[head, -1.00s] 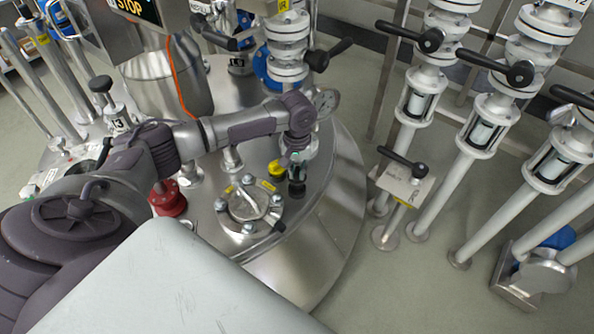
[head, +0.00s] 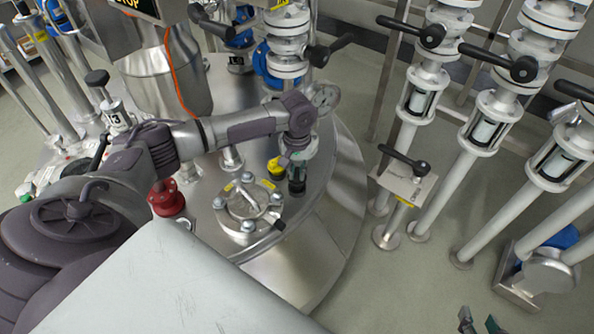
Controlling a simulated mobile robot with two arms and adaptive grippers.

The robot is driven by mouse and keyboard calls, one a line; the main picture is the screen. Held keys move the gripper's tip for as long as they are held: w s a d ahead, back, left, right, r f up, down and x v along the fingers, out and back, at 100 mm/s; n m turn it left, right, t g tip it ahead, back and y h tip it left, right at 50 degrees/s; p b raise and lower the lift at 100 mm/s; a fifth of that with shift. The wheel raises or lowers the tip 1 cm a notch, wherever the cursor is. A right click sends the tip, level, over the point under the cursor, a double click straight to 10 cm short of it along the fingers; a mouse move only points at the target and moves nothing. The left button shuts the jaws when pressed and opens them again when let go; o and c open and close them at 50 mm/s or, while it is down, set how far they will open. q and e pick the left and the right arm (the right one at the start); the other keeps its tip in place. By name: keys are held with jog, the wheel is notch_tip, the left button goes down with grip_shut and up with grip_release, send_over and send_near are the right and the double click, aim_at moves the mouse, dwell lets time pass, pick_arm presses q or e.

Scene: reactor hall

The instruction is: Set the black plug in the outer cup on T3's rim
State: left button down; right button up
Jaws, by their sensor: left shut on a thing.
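My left arm reaches in from the left over the steel vessel top (head: 322,200). My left gripper (head: 298,176) points down near the vessel's right rim and is shut on a small dark piece, which looks like the black plug (head: 296,188). The plug is at or just above the rim surface; I cannot tell if it touches. A yellow piece (head: 275,168) stands just left of the gripper. I cannot make out the outer cup under the plug. My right gripper (head: 480,322) shows only its two fingertips at the bottom edge, apart, with nothing visible between them.
A round bolted cover (head: 243,207) lies left of the plug. A red flanged fitting (head: 167,198) is further left. A valve stack (head: 287,45) rises behind my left wrist. Pipes with black-handled valves (head: 419,100) stand to the right. Open floor (head: 400,290) lies between.

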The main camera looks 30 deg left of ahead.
pick_arm(q)
jog(key=shift+f+b, duration=0.3)
jog(key=shift+b, duration=0.1)
jog(key=shift+f+b, duration=0.3)
jog(key=shift+b, duration=0.05)
pick_arm(e)
jog(key=shift+w+a+r+t+y, duration=0.6)
jog(key=shift+w+a+r+t, duration=0.35)
jog(key=shift+w+r+t, duration=1.4)
pick_arm(q)
jog(key=shift+p, duration=0.5)
jog(key=shift+f, duration=0.1)
pick_arm(e)
jog(key=s+d+f+g+h, duration=0.1)
jog(key=s+f+g, duration=0.3)
jog(key=shift+s+d+f, duration=0.15)
jog(key=shift+d, duration=0.2)
pick_arm(q)
jog(key=shift+f+p, duration=0.1)
jog(key=shift+p, duration=0.3)
pick_arm(e)
jog(key=shift+s+d+f+g, duration=0.2)
jog(key=shift+s+f+g, duration=0.25)
jog(key=shift+g, duration=0.1)
pick_arm(q)
jog(key=c, duration=1.1)
grip_release()
jog(key=shift+o, duration=0.2)
